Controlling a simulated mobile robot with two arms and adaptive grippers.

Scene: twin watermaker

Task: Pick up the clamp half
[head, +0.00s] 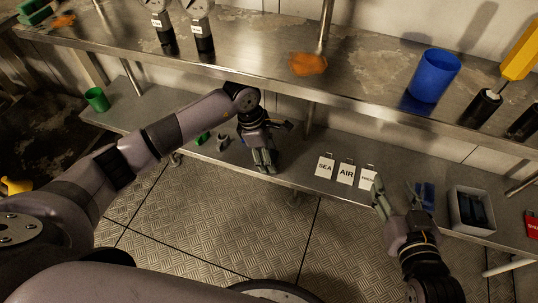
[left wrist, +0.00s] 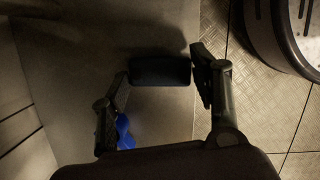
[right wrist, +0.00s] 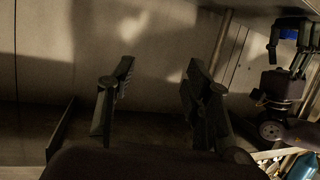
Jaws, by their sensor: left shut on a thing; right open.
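My left gripper (head: 264,165) hangs over the lower shelf's front edge, left of the label cards. In the left wrist view a dark, round-edged block (left wrist: 160,71) sits between its fingers, which are shut on it; it looks like the clamp half, though its shape is only partly shown. A small blue piece (left wrist: 124,131) shows beside the left finger there. In the head view the held block is hidden by the hand. My right gripper (head: 396,193) is open and empty, above the shelf's front edge beside a blue item (head: 426,197).
Cards reading SEA (head: 325,167) and AIR (head: 346,173), plus a third card, stand on the lower shelf. A grey bin (head: 457,222) with dark pieces is right of my right gripper. A blue cup (head: 434,76) stands on the upper bench (head: 240,65), which overhangs the lower shelf.

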